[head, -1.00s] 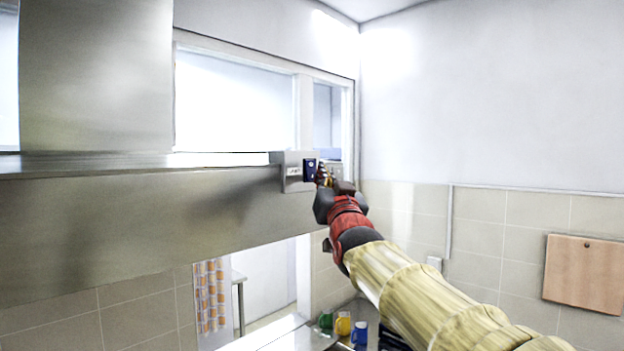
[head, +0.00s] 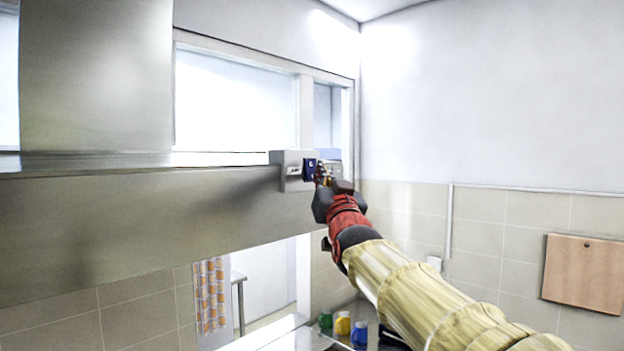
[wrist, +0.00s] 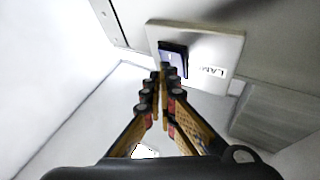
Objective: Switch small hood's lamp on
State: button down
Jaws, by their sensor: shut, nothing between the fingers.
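The small hood (head: 130,225) is a long brushed-metal body across the left of the head view. A pale switch plate (head: 292,171) sits at its right end, with a dark blue rocker switch (head: 309,170) on it. In the wrist view the plate (wrist: 218,50) carries a label reading "LAM", partly cut off, beside the rocker (wrist: 174,58). My gripper (wrist: 163,72) is shut and empty, its fingertips at the rocker's lower edge. I cannot tell whether they touch it. The lamp itself is not in view.
Below the hood are green, yellow and blue mugs (head: 343,323) and a patterned towel (head: 210,294). A wooden board (head: 582,273) hangs on the tiled wall at right. A window (head: 235,100) is behind the hood. The space right of the switch is open.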

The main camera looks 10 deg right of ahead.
jog(key=shift+w+a+f, duration=0.1)
jog(key=shift+w+a, duration=0.05)
jog(key=shift+w, duration=0.1)
jog(key=shift+w+a, duration=0.2)
jog(key=shift+w, duration=0.05)
dwell(0.8)
jog(key=shift+s+d, duration=0.1)
jog(key=shift+s+d+b, duration=0.35)
jog(key=shift+s+b, duration=0.2)
jog(key=shift+b, duration=0.4)
jog(key=s+d+b, duration=0.3)
jog(key=s, duration=0.1)
jog(key=shift+r+b, duration=0.3)
jog(key=shift+r, duration=0.1)
